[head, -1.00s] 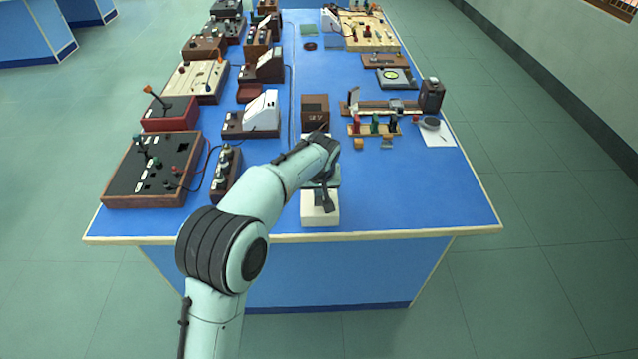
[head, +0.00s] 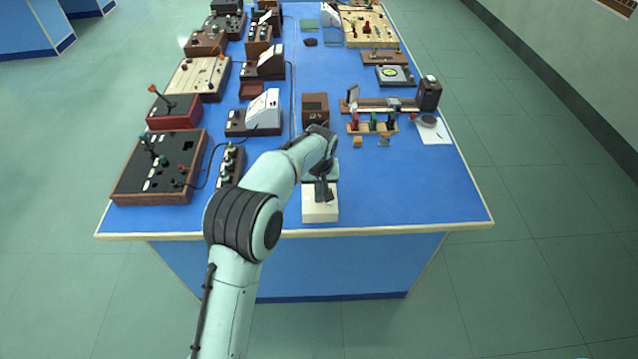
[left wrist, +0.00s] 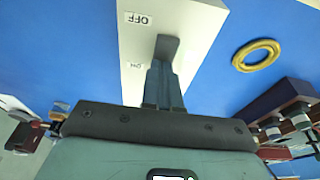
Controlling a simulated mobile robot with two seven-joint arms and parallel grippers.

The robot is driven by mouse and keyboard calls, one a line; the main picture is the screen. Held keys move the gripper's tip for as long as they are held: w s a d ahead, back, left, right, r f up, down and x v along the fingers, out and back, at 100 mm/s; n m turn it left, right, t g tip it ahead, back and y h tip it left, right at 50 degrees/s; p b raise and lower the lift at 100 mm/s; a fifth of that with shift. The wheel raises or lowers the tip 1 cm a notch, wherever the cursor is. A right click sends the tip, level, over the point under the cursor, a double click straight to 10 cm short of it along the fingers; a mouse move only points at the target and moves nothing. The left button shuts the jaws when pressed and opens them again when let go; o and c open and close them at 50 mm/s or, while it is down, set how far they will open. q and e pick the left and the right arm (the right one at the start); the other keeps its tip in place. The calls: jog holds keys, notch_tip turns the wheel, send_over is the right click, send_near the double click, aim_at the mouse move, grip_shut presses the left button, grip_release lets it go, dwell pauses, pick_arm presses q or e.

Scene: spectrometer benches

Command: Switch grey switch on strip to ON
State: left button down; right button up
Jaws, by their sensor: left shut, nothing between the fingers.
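A white strip block (head: 320,213) lies near the front edge of the blue table. In the left wrist view the strip (left wrist: 190,20) carries an OFF label and an ON label, both upside down. The grey switch (left wrist: 168,47) stands up between and beside these labels; which way it is tilted I cannot tell. My left gripper (head: 323,198) is over the strip, pointing down at it. In the left wrist view its fingers (left wrist: 160,70) are shut and empty, right at the switch. Whether they touch it I cannot tell. My right gripper is not in view.
A black control box (head: 135,180) and a row of knobs (head: 231,165) stand to the left. A brown box (head: 315,108) stands behind my gripper. A yellow ring (left wrist: 256,55) lies beside the strip in the left wrist view. The table's front right is clear.

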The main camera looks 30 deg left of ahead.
aim_at(319, 199)
pick_arm(q)
jog(key=shift+s+d+f+g+b, duration=0.3)
jog(key=shift+s+d+f+b, duration=0.1)
jog(key=shift+s+f, duration=0.3)
jog(key=shift+s+d+r, duration=0.1)
jog(key=shift+s, duration=0.25)
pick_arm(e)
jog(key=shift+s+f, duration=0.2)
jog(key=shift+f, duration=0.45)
pick_arm(q)
jog(key=shift+r, duration=0.4)
notch_tip(319, 199, up, 6)
jog(key=p, duration=0.3)
jog(key=shift+d+f, duration=0.1)
jog(key=shift+f, duration=0.15)
notch_tip(319, 199, up, 8)
jog(key=s+d, duration=0.1)
jog(key=s, duration=0.2)
jog(key=shift+d, duration=0.3)
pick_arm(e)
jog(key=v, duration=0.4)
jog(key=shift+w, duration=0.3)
